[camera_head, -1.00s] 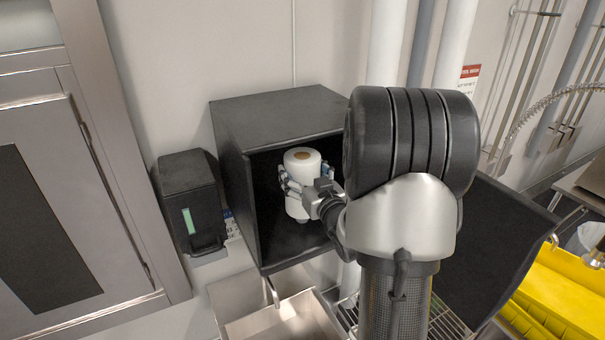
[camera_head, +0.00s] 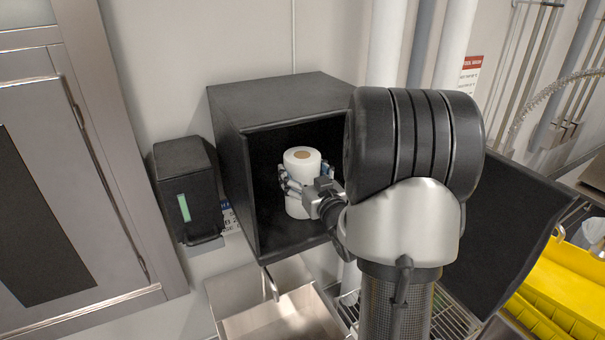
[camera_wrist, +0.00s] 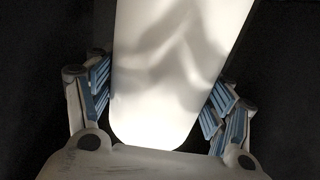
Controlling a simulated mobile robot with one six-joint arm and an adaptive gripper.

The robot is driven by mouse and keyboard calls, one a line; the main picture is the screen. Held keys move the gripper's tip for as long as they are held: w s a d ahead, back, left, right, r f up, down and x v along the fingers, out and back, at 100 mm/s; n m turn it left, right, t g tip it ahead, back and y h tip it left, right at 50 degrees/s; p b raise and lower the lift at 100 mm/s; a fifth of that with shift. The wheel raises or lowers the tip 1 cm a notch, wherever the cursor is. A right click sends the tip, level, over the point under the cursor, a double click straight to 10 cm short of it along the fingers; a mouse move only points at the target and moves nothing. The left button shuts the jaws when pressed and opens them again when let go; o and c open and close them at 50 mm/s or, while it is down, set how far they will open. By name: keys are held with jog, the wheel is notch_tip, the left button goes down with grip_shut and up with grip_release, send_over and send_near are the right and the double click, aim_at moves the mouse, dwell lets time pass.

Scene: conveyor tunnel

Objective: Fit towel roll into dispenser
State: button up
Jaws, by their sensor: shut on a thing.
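The white towel roll (camera_head: 303,183) stands upright inside the open black dispenser (camera_head: 228,168), its brown core facing up. My gripper (camera_head: 302,188) reaches in from the right and is shut around the roll's sides. In the wrist view the roll (camera_wrist: 165,75) fills the middle, between the blue-padded fingers of my gripper (camera_wrist: 160,104). The dispenser door (camera_head: 500,240) hangs open on the right, partly hidden by my arm. My arm also hides the dispenser's right side. I cannot tell whether the roll's bottom touches the dispenser floor.
A smaller black wall dispenser (camera_head: 188,190) hangs to the left. A steel basin (camera_head: 232,290) and a wire rack (camera_head: 455,318) lie below. White pipes (camera_head: 385,50) run up the wall behind. A yellow bin (camera_head: 560,285) stands at the lower right.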

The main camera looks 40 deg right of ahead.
aim_at(310, 181)
jog(key=o, duration=1.6)
jog(key=shift+f, duration=0.1)
jog(key=shift+v, duration=3.75)
